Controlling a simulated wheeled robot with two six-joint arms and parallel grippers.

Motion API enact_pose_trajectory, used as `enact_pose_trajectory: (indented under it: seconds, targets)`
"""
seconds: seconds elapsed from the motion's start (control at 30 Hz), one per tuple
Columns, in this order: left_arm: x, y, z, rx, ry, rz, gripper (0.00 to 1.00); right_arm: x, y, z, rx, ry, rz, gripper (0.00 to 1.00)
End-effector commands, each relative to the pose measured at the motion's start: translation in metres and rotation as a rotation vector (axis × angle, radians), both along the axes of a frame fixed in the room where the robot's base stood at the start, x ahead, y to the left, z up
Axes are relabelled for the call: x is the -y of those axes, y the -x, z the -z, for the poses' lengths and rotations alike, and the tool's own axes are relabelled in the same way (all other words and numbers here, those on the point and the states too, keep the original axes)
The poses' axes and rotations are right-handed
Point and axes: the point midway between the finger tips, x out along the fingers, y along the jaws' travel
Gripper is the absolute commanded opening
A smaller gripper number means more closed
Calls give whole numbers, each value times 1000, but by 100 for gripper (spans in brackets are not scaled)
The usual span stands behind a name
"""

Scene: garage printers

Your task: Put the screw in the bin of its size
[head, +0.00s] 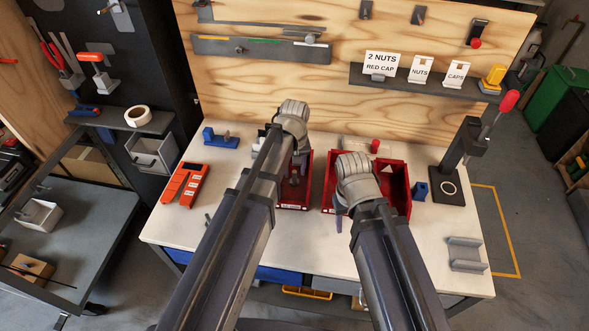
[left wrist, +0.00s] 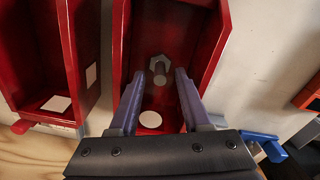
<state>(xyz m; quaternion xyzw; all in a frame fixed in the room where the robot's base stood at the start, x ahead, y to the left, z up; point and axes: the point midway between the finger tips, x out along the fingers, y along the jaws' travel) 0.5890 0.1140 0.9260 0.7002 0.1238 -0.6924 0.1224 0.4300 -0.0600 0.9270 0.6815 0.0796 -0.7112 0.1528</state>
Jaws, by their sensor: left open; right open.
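A grey hex-headed screw (left wrist: 158,66) lies inside the left red bin (left wrist: 214,50), seen in the left wrist view. My left gripper (left wrist: 160,76) is open over this bin, its fingertips on either side of the screw and apart from it. A white round mark (left wrist: 150,119) shows in this bin. In the head view the left bin (head: 307,165) is partly hidden by my left gripper (head: 296,168). The right red bin (head: 399,185) stands beside it, with white marks (left wrist: 57,103). My right gripper (head: 339,207) is open near its left side, largely hidden by my arm.
An orange tray (head: 186,184) and blue clamp (head: 221,138) are to the left on the white bench (head: 170,222). A small grey piece (head: 208,218) lies near the front. A press with a red knob (head: 509,101) stands to the right.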

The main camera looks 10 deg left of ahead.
Motion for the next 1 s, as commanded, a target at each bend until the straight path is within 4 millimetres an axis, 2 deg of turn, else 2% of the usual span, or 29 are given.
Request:
enact_pose_trajectory:
  seconds: [0.7, 0.83, 1.0]
  targets:
    - [0, 1, -101, 0, 0, 0, 48, 0, 0, -101, 0, 0, -2, 50]
    - [1, 1, -114, 0, 0, 0, 48, 0, 0, -114, 0, 0, -2, 50]
    - [1, 1, -119, 0, 0, 0, 48, 0, 0, -119, 0, 0, -2, 50]
